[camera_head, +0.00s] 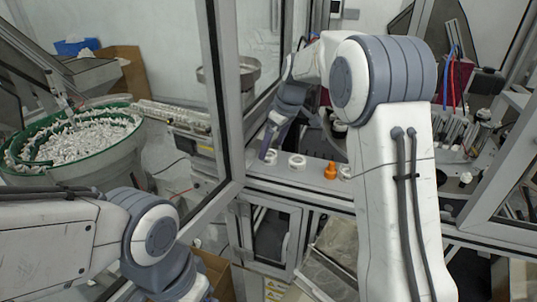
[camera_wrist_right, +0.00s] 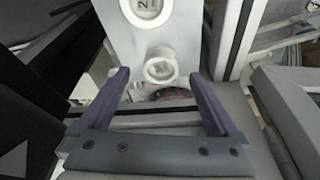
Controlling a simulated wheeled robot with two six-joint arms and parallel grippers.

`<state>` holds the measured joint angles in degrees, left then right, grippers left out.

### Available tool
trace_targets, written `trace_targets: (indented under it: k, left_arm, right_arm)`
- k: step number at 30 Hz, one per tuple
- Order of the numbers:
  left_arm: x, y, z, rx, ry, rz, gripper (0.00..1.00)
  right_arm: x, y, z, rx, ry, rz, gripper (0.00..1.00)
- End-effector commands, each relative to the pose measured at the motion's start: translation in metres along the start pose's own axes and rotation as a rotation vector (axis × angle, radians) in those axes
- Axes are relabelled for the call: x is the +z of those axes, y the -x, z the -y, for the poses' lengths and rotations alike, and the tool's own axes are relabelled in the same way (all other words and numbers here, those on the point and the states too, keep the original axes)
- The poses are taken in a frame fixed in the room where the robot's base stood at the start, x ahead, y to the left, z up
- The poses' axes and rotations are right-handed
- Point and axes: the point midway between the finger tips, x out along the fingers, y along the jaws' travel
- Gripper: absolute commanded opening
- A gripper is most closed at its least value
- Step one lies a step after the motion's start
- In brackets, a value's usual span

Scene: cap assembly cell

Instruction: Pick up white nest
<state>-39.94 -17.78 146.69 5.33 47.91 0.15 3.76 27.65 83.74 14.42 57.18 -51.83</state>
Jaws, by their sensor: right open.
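Small white round parts lie on the light ledge; a white ring-shaped nest (camera_head: 297,161) shows in the head view and another white round part (camera_head: 271,156) lies left of it. My right gripper (camera_head: 268,142) hangs over the ledge's left end, close to the left part. In the right wrist view my right gripper (camera_wrist_right: 157,79) is open and empty. A white ring-shaped part (camera_wrist_right: 160,68) shows beyond and between its fingertips, with no visible contact. A second round part (camera_wrist_right: 146,9), marked "2", lies farther off. My left gripper is out of frame.
An orange part (camera_head: 331,171) stands on the ledge right of the nest, beside another white part (camera_head: 346,173). A grey frame post (camera_head: 226,100) rises left of the ledge. A green-rimmed bowl (camera_head: 75,140) full of white pieces stands at left.

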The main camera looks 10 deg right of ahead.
Motion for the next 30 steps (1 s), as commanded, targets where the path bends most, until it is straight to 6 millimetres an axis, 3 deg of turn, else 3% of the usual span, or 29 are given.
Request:
trace_targets:
  k: [1, 6, 13, 14, 18, 21, 30]
  left_arm:
    - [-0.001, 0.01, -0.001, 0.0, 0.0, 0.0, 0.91]
    - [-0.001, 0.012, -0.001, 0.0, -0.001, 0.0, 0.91]
    - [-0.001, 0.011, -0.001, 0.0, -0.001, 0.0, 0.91]
    - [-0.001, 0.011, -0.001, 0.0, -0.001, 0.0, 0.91]
    - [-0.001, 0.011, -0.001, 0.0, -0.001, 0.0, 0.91]
    - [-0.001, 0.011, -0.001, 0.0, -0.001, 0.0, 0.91]
    - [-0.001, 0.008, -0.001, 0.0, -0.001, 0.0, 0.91]
  right_arm:
    - [-0.002, -0.004, 0.002, -0.005, 0.0, 0.004, 0.96]
    - [-0.002, -0.024, 0.001, -0.003, 0.002, 0.001, 0.96]
    - [-0.002, -0.027, 0.001, -0.001, 0.002, -0.001, 0.96]
    - [-0.002, -0.027, 0.001, -0.001, 0.002, -0.001, 0.92]
    - [-0.002, -0.026, 0.001, 0.0, 0.002, -0.001, 0.39]
    - [-0.002, -0.026, 0.001, 0.0, 0.002, -0.001, 0.06]
    - [-0.004, -0.021, 0.0, 0.001, 0.002, -0.003, 0.06]
